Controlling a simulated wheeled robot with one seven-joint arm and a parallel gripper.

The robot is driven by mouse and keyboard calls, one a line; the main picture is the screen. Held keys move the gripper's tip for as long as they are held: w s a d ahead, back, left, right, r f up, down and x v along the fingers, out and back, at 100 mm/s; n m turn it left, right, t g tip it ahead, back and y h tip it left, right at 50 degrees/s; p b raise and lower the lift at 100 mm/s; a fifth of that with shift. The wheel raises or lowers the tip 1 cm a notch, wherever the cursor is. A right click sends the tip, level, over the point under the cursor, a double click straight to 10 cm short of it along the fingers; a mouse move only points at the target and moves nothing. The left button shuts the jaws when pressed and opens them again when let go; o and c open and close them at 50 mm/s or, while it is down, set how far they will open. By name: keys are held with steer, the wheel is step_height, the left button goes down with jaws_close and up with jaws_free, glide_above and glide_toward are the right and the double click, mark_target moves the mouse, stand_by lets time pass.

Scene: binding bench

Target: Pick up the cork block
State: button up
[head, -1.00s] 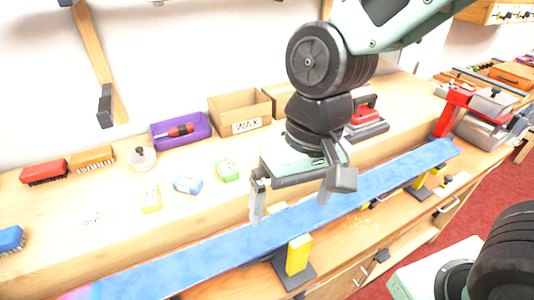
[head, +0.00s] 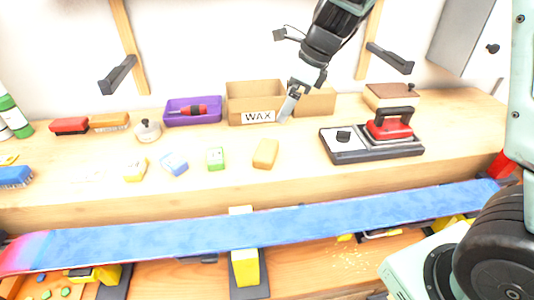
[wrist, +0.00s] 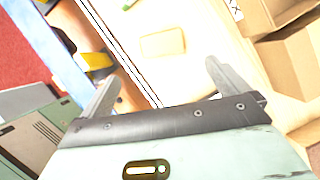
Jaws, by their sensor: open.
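The cork block (head: 265,153) is a small tan block lying on the shelf, right of the green-and-white block. In the wrist view it is a pale tan block (wrist: 162,44) that lies beyond my fingertips, between their lines. My gripper (head: 289,106) is open and empty, in the air in front of the cardboard boxes, above and slightly right of the cork block in the head view. In the wrist view both fingers of my gripper (wrist: 160,85) stand well apart with nothing between them.
A cardboard WAX box (head: 253,104) and a purple tray (head: 192,111) stand behind the block. Small wax blocks (head: 174,163) lie to its left. A red iron on a dark base (head: 372,144) stands to its right. A long blue ski or board (head: 170,238) lies along the front.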

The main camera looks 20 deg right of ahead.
glide_above(266, 148)
steer(key=s+d, duration=0.1)
step_height(266, 148, down, 11)
steer(key=shift+f, duration=0.1)
steer(key=shift+d+b+x, duration=0.2)
steer(key=shift+x, duration=1.1)
steer(key=shift+d+b+x, duration=0.15)
steer(key=shift+x, duration=1.2)
steer(key=shift+s+f, duration=0.1)
steer(key=shift+s, duration=0.1)
steer(key=c, duration=0.7)
step_height(266, 148, up, 10)
steer(key=shift+p, duration=0.65)
